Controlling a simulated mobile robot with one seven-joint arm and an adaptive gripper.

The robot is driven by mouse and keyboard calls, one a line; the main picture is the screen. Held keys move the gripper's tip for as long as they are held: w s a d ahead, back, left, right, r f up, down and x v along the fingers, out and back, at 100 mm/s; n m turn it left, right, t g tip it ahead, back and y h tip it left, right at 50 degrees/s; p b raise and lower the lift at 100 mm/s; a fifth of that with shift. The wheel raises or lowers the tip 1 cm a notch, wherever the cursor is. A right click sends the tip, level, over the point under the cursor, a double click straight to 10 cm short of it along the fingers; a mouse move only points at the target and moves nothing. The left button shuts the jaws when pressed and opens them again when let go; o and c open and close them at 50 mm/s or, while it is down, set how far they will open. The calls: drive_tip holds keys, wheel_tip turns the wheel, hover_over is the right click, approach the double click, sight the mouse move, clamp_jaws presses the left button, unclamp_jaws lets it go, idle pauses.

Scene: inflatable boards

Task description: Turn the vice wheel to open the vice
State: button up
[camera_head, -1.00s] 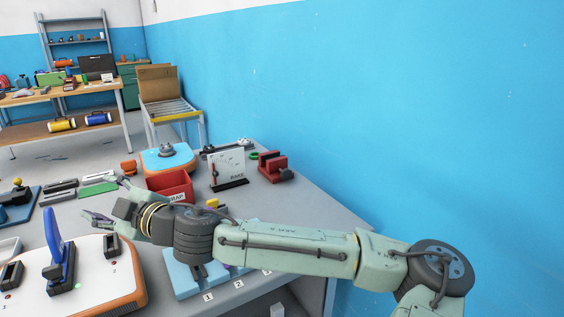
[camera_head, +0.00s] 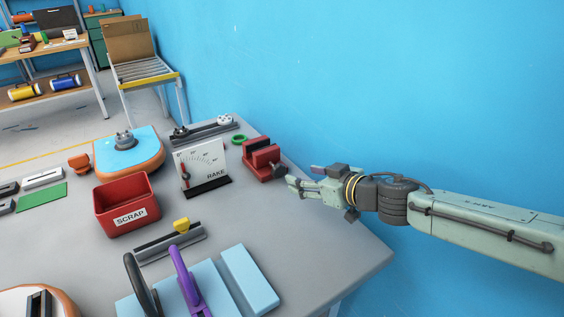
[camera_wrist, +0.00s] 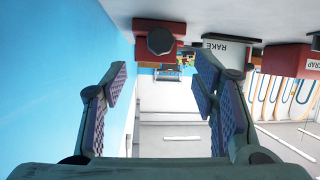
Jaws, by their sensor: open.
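The red vice (camera_head: 263,160) stands near the right back edge of the grey table in the head view. Its dark wheel (camera_head: 279,170) is on the side facing my gripper. My gripper (camera_head: 292,186) is just right of and in front of the wheel, its fingers pointing left towards it. In the wrist view, which looks upside down, the vice (camera_wrist: 151,28) and the dark wheel (camera_wrist: 160,41) appear at the top, between and beyond the two fingers. My gripper (camera_wrist: 158,85) is open and empty there. I see no contact with the wheel.
The RAKE gauge board (camera_head: 203,165) stands left of the vice. A green ring (camera_head: 239,139) lies behind it. The red SCRAP bin (camera_head: 126,205) and a purple-handled lever (camera_head: 187,280) are farther left and in front. The blue wall (camera_head: 400,90) is close behind my arm.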

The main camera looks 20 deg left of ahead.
sight(280, 171)
drive_tip(key=p+x, duration=0.2)
drive_tip(key=x, duration=0.8)
drive_tip(key=shift+w+a+f, duration=0.15)
drive_tip(key=shift+a, duration=0.05)
drive_tip(key=shift+c, duration=0.3)
drive_tip(key=c, duration=1.1)
